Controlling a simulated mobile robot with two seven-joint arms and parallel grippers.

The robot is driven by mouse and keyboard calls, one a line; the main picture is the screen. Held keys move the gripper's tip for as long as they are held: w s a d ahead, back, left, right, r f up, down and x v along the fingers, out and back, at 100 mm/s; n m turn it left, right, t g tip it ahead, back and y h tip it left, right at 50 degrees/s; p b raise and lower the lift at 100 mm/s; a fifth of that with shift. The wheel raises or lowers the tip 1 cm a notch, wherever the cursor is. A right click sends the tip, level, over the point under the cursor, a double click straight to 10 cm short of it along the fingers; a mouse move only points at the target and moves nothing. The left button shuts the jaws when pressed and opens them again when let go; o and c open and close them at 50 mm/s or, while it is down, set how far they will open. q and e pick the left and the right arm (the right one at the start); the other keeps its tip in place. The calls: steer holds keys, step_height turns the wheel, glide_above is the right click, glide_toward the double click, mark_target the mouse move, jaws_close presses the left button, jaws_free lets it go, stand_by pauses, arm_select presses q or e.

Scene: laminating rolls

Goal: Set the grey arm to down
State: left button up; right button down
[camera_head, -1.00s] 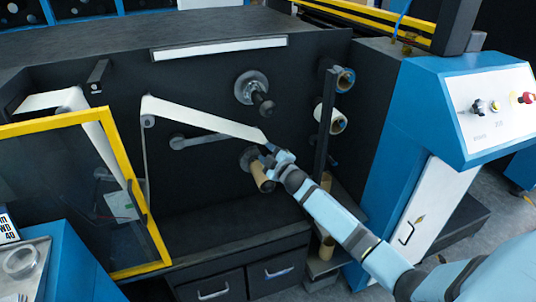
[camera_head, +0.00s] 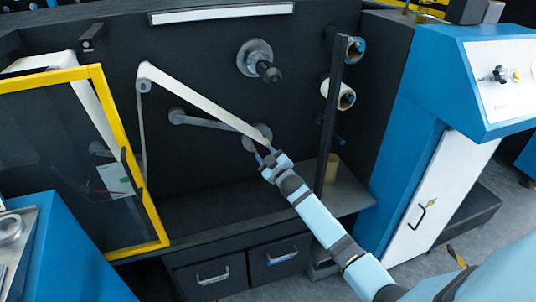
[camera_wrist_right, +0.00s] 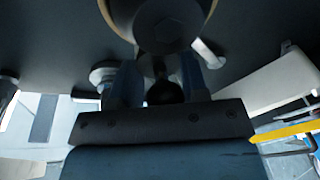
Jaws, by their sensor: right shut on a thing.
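The grey arm (camera_head: 205,121) is a slim lever on the dark machine wall. From its pivot at the left it slopes down to the right. My right gripper (camera_head: 264,152) is shut at the arm's right end, which it hides in part. In the right wrist view a dark knob (camera_wrist_right: 165,93) sits between the fingers. The white web (camera_head: 205,101) slopes down from an upper-left roller to the arm's end. A hub (camera_head: 258,133) shows just behind the gripper. My left gripper is out of view.
A hub with a black knob (camera_head: 268,72) sticks out above my gripper. A dark post (camera_head: 328,130) and a white roll (camera_head: 346,96) stand to its right. A yellow-framed guard (camera_head: 122,130) is at the left. The shelf below is mostly clear.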

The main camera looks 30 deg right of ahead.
steer(key=shift+a, duration=0.15)
steer(key=c, duration=0.8)
jaws_free()
arm_select(q)
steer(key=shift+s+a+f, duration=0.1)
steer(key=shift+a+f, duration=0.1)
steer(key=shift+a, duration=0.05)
steer(key=shift+p, duration=0.3)
arm_select(e)
steer(key=s, duration=1.3)
steer(key=shift+s+a+f, duration=0.35)
steer(key=shift+a+f, duration=0.05)
steer(key=shift+f, duration=0.05)
